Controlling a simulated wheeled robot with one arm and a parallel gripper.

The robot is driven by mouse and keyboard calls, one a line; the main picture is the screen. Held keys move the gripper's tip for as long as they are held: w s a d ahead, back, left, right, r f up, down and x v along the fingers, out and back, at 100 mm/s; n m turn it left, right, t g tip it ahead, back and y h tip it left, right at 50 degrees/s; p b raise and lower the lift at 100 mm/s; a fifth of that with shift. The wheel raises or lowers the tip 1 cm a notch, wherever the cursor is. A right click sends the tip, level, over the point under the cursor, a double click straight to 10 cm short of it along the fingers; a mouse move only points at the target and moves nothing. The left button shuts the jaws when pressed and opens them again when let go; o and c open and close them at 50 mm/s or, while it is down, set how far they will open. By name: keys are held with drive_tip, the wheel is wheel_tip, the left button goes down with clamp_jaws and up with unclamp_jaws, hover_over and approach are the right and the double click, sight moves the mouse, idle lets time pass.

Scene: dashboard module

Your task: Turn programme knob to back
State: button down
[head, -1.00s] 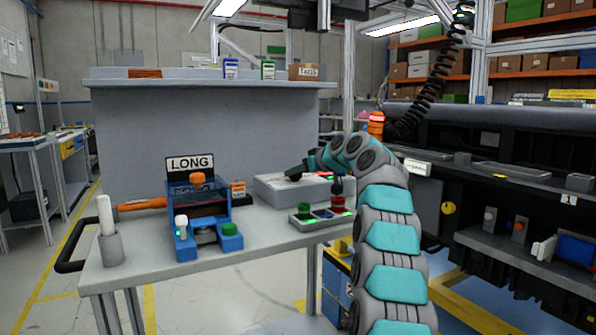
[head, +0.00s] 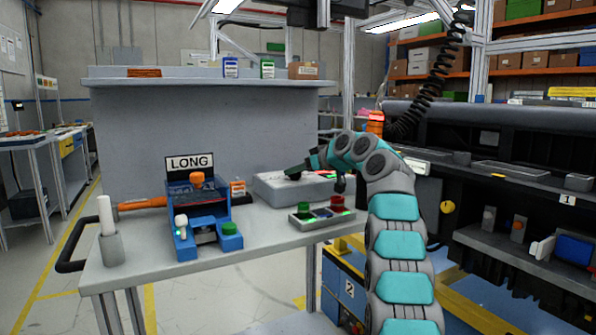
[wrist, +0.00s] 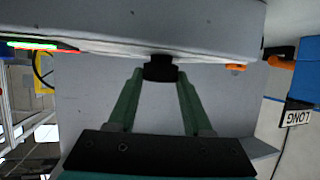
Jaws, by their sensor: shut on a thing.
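The programme knob (wrist: 160,68) is a small black knob on the grey module (wrist: 150,28), seen in the wrist view between my two green fingertips. My gripper (wrist: 160,76) is shut on it, with a fingertip at each side. In the head view my gripper (head: 294,171) reaches in from the right over the grey module (head: 270,187) on the table. The knob is small and mostly covered there, and its setting cannot be read.
A tray (head: 312,222) with green and red parts sits in front of the module. A blue device (head: 205,218) with a LONG sign (head: 189,163) stands to the left. A white cylinder (head: 106,215) stands at the table's left end. A dark shelf unit (head: 515,190) is at the right.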

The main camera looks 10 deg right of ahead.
idle(0.3)
drive_tip(key=shift+c, duration=1.7)
unclamp_jaws()
drive_tip(key=b+v, duration=0.3)
drive_tip(key=v, duration=0.5)
drive_tip(key=shift+f, duration=0.1)
